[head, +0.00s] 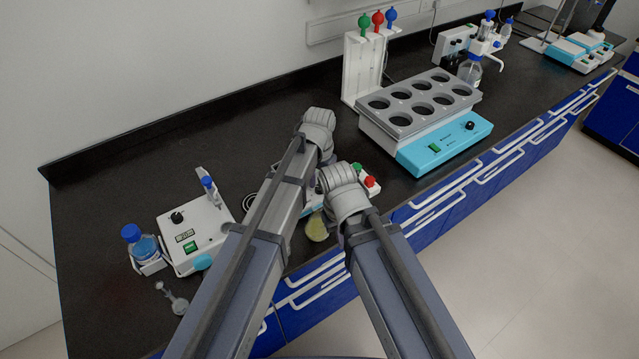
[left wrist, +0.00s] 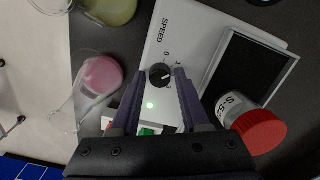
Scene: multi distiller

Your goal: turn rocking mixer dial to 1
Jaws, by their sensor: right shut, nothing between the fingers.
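In the left wrist view, the rocking mixer (left wrist: 205,30) has a white panel marked SPEED, with a small black dial (left wrist: 160,74) and a 0 and a 1 printed near it. The dial's exact pointer direction is too small to tell. In the head view my arms hide most of the mixer. My right gripper (head: 338,178) is shut and empty beside the left one.
Close to the mixer are a pink-filled flask (left wrist: 103,75), a yellow-green vessel (left wrist: 110,10) and a red-capped vial (left wrist: 258,130). A white device with a screen (head: 190,235) stands left, and a grey block heater (head: 420,105) stands right.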

